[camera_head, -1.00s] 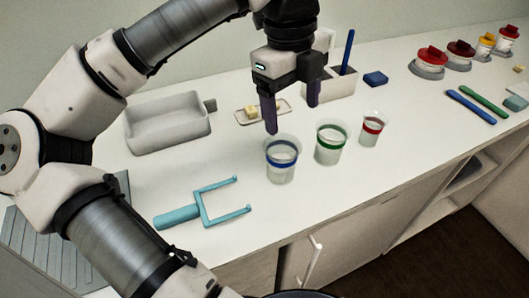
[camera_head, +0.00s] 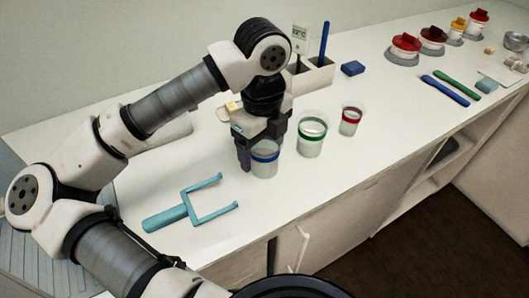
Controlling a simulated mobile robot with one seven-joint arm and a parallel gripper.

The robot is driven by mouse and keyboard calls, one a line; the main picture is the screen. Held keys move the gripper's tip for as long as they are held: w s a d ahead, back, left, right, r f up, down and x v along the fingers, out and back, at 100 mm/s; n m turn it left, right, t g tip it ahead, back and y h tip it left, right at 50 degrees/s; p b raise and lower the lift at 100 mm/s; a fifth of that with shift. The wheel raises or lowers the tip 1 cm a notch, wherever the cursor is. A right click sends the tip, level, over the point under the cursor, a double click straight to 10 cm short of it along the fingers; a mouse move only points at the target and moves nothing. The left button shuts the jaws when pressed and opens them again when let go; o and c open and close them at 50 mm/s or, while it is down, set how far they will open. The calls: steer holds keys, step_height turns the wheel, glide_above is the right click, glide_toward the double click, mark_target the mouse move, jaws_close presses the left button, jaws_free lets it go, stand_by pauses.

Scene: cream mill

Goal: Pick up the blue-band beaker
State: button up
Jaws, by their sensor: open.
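The blue-band beaker (camera_head: 265,164) is a clear cup with a blue ring, standing upright on the white counter. It is the left one of a row of three beakers. My gripper (camera_head: 258,152) is lowered at the beaker, pointing down. One dark finger shows at the beaker's left side; the other is at its back right, partly hidden. The jaws are open, and I cannot tell whether they touch the beaker.
The green-band beaker (camera_head: 311,138) stands close to the right, and the red-band beaker (camera_head: 350,121) is beyond it. A teal forked tool (camera_head: 190,207) lies at the front left. A white bin (camera_head: 312,76) stands behind. The counter in front of the beaker is clear.

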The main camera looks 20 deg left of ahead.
steer(key=shift+f, duration=0.9)
steer(key=shift+c, duration=0.3)
steer(key=c, duration=0.6)
